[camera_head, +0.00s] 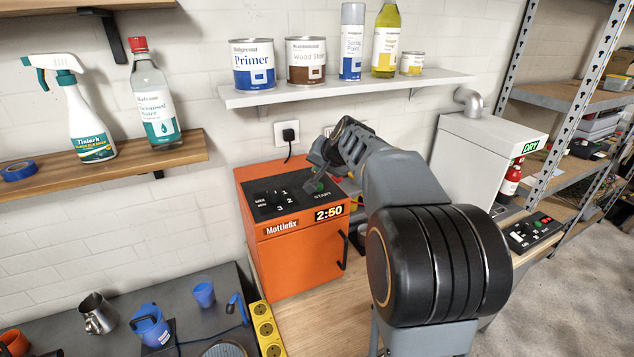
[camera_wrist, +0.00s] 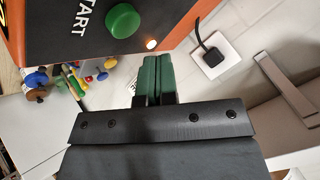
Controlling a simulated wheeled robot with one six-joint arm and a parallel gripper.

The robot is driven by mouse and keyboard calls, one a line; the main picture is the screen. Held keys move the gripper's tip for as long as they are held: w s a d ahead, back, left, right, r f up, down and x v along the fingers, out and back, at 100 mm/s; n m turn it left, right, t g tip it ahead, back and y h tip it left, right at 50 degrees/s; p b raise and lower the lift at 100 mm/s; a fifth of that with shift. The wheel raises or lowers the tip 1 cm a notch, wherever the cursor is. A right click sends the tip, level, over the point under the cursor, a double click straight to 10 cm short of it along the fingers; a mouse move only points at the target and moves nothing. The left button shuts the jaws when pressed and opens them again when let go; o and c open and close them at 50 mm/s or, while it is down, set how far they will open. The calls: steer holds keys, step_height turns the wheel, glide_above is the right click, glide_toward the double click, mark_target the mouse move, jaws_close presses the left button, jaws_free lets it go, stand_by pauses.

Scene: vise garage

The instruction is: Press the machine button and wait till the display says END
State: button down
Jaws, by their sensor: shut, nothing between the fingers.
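The orange Mattlefix machine (camera_head: 292,252) stands on the wooden bench against the wall. Its display (camera_head: 329,214) reads 2:50, not END. On its black top panel, the round green START button (camera_wrist: 122,21) shows in the wrist view, with a small glowing lamp (camera_wrist: 151,43) beside it. My gripper (camera_wrist: 157,62) is shut and empty, its green fingers together. In the wrist view the fingertips appear beside the button and apart from it. In the head view my arm reaches over the panel's right side and partly covers the button area; the height gap cannot be told.
A white shelf (camera_head: 350,90) with cans and bottles hangs above the machine. A black plug sits in a wall socket (camera_wrist: 215,58) nearby. A grey machine with a DRY display (camera_head: 531,147) stands at right. A yellow power strip (camera_head: 264,330) lies at front left.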

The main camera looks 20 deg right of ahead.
steer(key=shift+r+p, duration=0.85)
steer(key=shift+r, duration=0.85)
steer(key=s+a+f+n+g+b, duration=0.1)
steer(key=s+a+f, duration=0.3)
steer(key=s, duration=0.4)
steer(key=s+a+f+n+g+b, duration=0.2)
steer(key=s+a+f+n, duration=0.2)
steer(key=s, duration=0.5)
steer(key=s+a+f+n+g+h+b, duration=0.1)
steer(key=s+a+f+n, duration=0.1)
steer(key=s+a+f, duration=0.2)
steer(key=s+f, duration=0.3)
steer(key=s, duration=0.2)
steer(key=shift+a+f+n, duration=0.25)
steer(key=shift+a+n, duration=0.05)
steer(key=shift+n, duration=0.1)
stand_by(3.3)
